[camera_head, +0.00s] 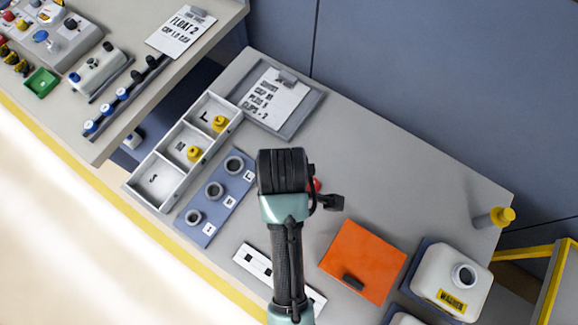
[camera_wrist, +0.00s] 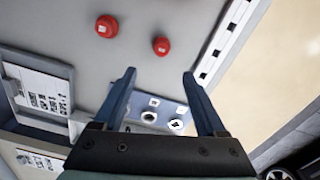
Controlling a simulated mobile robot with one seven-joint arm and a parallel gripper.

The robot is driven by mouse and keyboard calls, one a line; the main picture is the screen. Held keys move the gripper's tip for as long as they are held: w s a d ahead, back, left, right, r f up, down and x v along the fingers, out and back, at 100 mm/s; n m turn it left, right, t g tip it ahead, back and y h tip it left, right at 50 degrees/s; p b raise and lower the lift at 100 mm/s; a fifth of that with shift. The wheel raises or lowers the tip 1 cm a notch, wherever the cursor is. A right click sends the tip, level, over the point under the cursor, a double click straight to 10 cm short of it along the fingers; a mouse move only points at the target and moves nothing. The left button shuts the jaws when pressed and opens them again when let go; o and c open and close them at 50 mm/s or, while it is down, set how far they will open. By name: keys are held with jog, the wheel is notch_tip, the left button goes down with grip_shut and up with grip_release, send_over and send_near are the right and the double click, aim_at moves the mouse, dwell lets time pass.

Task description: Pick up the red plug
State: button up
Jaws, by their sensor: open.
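Two red plugs stand apart on the grey table in the wrist view: a left red plug (camera_wrist: 107,26) near the top edge and a right red plug (camera_wrist: 161,46) nearer to my fingers. In the head view only a bit of a red plug (camera_head: 317,185) shows beside my wrist; which of the two it is, I cannot tell. My gripper (camera_wrist: 159,74) is open and empty, with both plugs beyond its fingertips in the wrist view. In the head view my arm hides the fingers.
A tray (camera_head: 139,184) marked S, M, L holds yellow pieces in M and L. A blue block (camera_head: 195,235) with three rings lies beside it. An orange mat (camera_head: 363,262) and a white jug (camera_head: 450,280) are at the right. The table's back right is mostly clear.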

jog(key=f, duration=0.6)
jog(key=f+p, duration=0.1)
jog(key=f, duration=0.5)
jog(key=shift+s+f, duration=0.2)
jog(key=shift+f, duration=0.2)
grip_shut()
